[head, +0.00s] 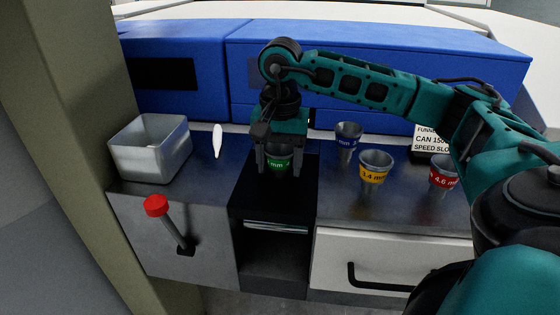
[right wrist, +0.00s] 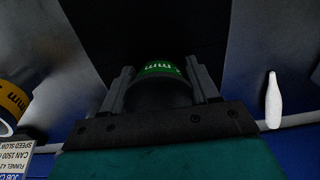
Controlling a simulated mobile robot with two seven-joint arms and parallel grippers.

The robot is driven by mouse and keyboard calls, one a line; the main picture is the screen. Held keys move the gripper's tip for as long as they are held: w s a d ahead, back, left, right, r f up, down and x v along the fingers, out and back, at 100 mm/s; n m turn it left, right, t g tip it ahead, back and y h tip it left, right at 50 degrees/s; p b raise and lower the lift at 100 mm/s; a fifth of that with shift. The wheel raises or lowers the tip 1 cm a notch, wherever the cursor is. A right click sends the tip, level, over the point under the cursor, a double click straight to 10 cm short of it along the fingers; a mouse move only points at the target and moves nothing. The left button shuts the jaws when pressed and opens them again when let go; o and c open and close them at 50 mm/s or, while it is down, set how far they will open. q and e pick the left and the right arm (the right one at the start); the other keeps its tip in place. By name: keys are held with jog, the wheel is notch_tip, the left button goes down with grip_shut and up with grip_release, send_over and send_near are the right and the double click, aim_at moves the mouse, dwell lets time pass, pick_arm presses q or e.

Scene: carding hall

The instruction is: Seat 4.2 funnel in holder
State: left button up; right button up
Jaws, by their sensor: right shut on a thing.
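My right gripper (head: 277,165) points down over the black holder (head: 246,198) and is shut on a funnel with a green band (head: 279,161). Part of the band's number is hidden; "mm" can be read. In the right wrist view the green-banded funnel (right wrist: 158,68) sits between the two fingers, over a dark surface. The funnel is roughly upright; I cannot tell whether it touches the holder or hangs just above it. My left gripper is not in view.
A blue-banded funnel (head: 347,135), a yellow-banded one (head: 374,168) and a red-banded 4.6 mm one (head: 443,172) stand right on the metal top. A metal bin (head: 150,164), a white spindle-shaped piece (head: 218,141) and a red-knobbed lever (head: 157,206) are left. Blue machinery (head: 185,72) stands behind.

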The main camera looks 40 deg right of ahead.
jog(key=shift+s+a+f, duration=0.15)
jog(key=shift+a+f, duration=0.05)
jog(key=shift+f, duration=0.6)
jog(key=o, duration=1.2)
jog(key=shift+a, duration=0.1)
jog(key=shift+r, duration=0.2)
jog(key=r+p, duration=0.3)
jog(key=r, duration=1.1)
jog(key=shift+w+p, duration=0.2)
jog(key=shift+p, duration=0.1)
